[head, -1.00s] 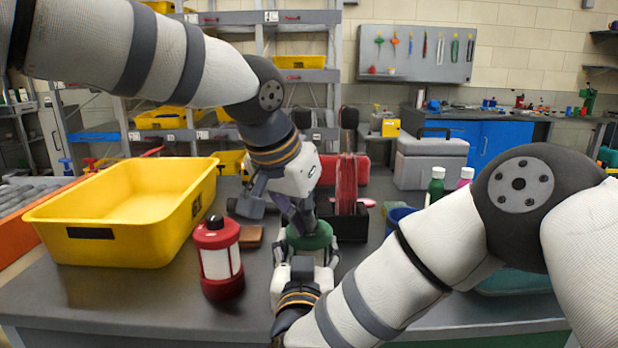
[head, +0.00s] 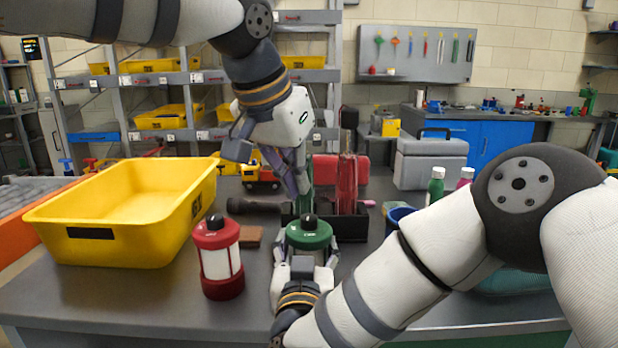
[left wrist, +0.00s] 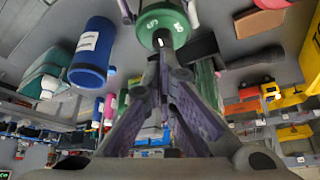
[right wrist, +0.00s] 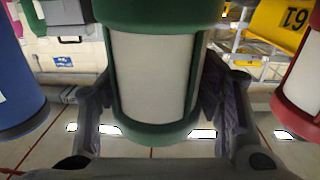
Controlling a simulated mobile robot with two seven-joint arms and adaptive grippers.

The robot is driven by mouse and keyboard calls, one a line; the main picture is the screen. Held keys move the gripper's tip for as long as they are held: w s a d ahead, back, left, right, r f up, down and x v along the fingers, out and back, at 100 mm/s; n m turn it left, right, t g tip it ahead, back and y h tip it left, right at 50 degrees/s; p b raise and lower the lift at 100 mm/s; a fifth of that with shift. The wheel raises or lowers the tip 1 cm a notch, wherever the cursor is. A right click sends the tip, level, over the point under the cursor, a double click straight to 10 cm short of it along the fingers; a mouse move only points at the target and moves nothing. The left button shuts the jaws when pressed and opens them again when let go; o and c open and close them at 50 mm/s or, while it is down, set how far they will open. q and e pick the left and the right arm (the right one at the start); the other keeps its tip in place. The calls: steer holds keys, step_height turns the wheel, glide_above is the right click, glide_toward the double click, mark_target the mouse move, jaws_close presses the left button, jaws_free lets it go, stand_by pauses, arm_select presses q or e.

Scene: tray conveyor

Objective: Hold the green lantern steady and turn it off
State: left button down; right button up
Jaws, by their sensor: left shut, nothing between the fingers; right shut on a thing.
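The green lantern (head: 308,236) stands on the table with a green cap, a black top knob and a pale, unlit-looking body. It fills the middle of the right wrist view (right wrist: 152,80), upside down. My right gripper (head: 305,266) is shut around its body, one finger on each side. My left gripper (head: 300,190) is shut and empty, pointing down just above and behind the black knob, with a small gap visible in the head view. In the left wrist view the closed fingers (left wrist: 160,62) point at the lantern's green cap (left wrist: 163,22).
A red lantern (head: 219,262) stands left of the green one, beside a yellow bin (head: 130,240). A brown block (head: 250,236) lies between the lanterns. A dark holder (head: 350,226) with tools stands behind.

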steer(key=shift+f, duration=0.1)
arm_select(q)
steer(key=shift+w+a+f, duration=0.1)
steer(key=shift+a+f, duration=0.05)
steer(key=shift+f, duration=0.95)
steer(key=shift+a+f, duration=0.15)
steer(key=shift+f, duration=1)
steer(key=shift+w+a+f, duration=0.1)
steer(key=shift+a+f, duration=0.05)
steer(key=shift+f, duration=0.95)
steer(key=shift+w+d, duration=0.3)
steer(key=shift+w, duration=0.1)
steer(key=shift+s+d, duration=0.2)
steer(key=shift+d, duration=0.15)
steer(key=shift+s+f, duration=0.1)
steer(key=shift+s+a, duration=0.1)
steer(key=shift+s, duration=0.2)
step_height(320, 180, up, 6)
glide_above(306, 233)
steer(key=s+a, duration=0.1)
steer(key=s, duration=0.1)
steer(key=shift+w, duration=0.15)
